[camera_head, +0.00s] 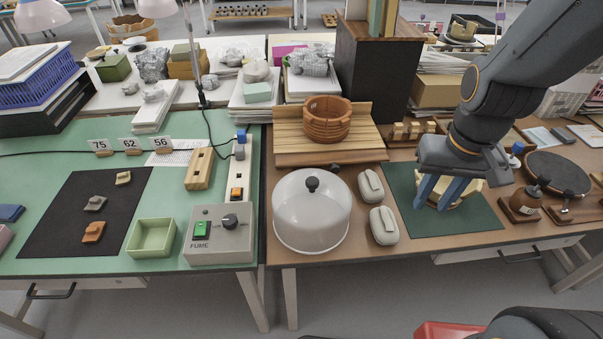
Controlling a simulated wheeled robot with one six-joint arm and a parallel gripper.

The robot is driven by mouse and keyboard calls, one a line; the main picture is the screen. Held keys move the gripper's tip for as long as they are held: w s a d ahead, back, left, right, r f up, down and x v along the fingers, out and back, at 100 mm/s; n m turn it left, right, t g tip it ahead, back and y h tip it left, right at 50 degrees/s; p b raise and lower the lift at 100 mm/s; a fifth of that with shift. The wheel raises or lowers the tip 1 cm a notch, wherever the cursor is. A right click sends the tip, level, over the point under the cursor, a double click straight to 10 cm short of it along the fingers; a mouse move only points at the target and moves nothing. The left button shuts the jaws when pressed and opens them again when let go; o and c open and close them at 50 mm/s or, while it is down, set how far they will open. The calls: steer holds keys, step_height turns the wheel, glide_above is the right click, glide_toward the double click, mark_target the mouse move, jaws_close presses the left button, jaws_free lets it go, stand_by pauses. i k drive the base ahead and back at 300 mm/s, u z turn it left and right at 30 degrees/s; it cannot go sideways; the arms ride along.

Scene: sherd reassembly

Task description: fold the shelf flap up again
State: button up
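A slatted wooden board (291,143) lies flat at the back of the right-hand table, with an upright strip along its rear edge. It looks like the shelf flap, though its hinge cannot be made out. A brown ringed wooden pot (327,122) stands on it. My gripper (431,207) has blue fingers pointing down over the dark green mat (402,182), to the right of and in front of the board. The fingers are apart, with no object clearly held between them. A pale piece (470,193) on the mat is partly hidden behind them; contact cannot be told.
A clear dome with a black knob (312,212) and two pale oval blocks (383,225) stand in front of the board. A dark cabinet (375,75) rises behind it. A small wooden rack (412,130) sits to its right. Brown tools (524,203) crowd the right side.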

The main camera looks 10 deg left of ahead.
mark_target(334, 160)
steer(key=u, duration=1.85)
steer(key=k, duration=0.7)
steer(key=z, duration=0.9)
steer(key=i, duration=1)
steer(key=u, duration=0.6)
steer(key=k, duration=0.55)
steer(key=z, duration=0.35)
steer(key=i, duration=0.5)
